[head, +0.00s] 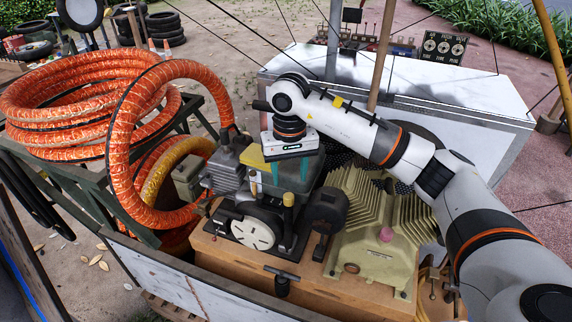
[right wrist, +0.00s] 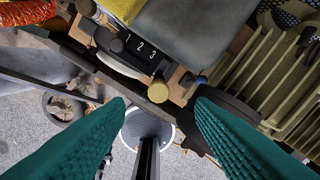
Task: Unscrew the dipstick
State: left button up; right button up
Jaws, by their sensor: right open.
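A knob with a brass-coloured cap (head: 288,199) stands upright on a dark stem at the front of the small engine (head: 258,185); I take it to be the dipstick. My right gripper (head: 289,180) is open, its two teal fingers pointing down just above the cap. In the right wrist view the cap (right wrist: 158,92) shows round from above, in line with the gap between the spread fingertips (right wrist: 161,102). No finger visibly touches it. The stem is mostly hidden there. My left gripper is in neither view.
A ribbed beige compressor (head: 375,225) with a pinkish knob stands right of the engine. Orange hose (head: 125,150) loops close on the left. A T-shaped handle (head: 282,280) projects from the wooden base in front. A plate marked 1 2 3 (right wrist: 140,45) lies beside the cap.

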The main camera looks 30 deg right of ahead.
aim_at(289, 204)
notch_tip(289, 204, down, 9)
jog(key=p, duration=0.3)
jog(key=shift+f+p, duration=0.45)
jog(key=shift+f, duration=0.4)
jog(key=c, duration=1)
jog(key=shift+f+n+b, duration=0.1)
jog(key=shift+n+b, duration=0.9)
jog(key=shift+b, duration=0.4)
jog(key=shift+c, duration=0.2)
jog(key=shift+n+b, duration=0.35)
jog(key=shift+n, duration=0.05)
